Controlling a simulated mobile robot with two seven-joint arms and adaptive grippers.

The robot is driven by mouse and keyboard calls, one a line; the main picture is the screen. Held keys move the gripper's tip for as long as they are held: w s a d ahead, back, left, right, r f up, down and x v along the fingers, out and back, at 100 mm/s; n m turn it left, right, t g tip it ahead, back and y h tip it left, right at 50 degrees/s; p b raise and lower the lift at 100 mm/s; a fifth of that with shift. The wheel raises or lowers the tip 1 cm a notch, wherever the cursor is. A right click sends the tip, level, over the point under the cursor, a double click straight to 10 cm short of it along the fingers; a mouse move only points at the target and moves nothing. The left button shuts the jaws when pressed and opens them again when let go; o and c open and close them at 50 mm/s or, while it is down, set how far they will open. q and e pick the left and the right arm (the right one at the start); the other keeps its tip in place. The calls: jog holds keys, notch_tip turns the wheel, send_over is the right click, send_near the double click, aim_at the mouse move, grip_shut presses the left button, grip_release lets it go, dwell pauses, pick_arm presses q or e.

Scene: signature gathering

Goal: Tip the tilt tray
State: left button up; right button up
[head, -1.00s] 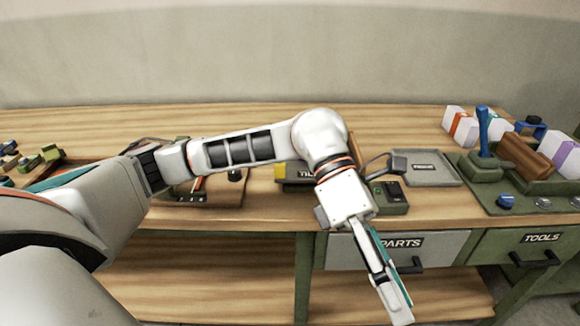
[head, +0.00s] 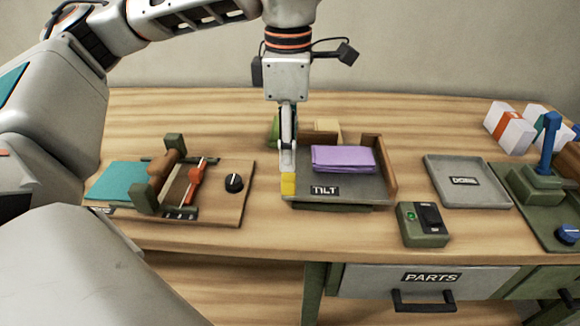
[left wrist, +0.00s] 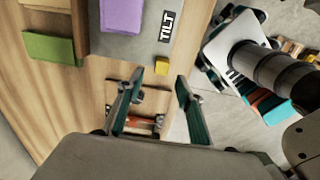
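The tilt tray (head: 383,186) is a grey tray labelled TILT on the workbench in the head view, with a folded purple cloth (head: 342,158) lying in it. A yellow tab (head: 288,185) sits at its front left corner. My left gripper (head: 287,172) points down at this tab, its fingers overlapping the tab's top in the picture. In the left wrist view the fingers (left wrist: 160,79) are open and apart, and the yellow tab (left wrist: 162,66) shows just beyond the gap between the fingertips. My right gripper is in neither view.
Left of the tray is a wooden board with a clamp-like frame (head: 170,170) and black knob (head: 234,183). A green switch box (head: 422,225) stands front right, a grey tray (head: 467,181) farther right. Bare bench lies between them. Drawers (head: 400,282) are below the front edge.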

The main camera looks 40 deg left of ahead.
aim_at(289, 177)
pick_arm(q)
jog(key=f, duration=0.3)
jog(key=shift+s+d+f+b, duration=0.1)
jog(key=shift+s+f+b, duration=0.2)
jog(key=shift+f, duration=0.05)
notch_tip(289, 177, down, 3)
jog(key=shift+w+f, duration=0.1)
jog(key=shift+f, duration=0.35)
grip_shut()
jog(key=shift+r, duration=0.1)
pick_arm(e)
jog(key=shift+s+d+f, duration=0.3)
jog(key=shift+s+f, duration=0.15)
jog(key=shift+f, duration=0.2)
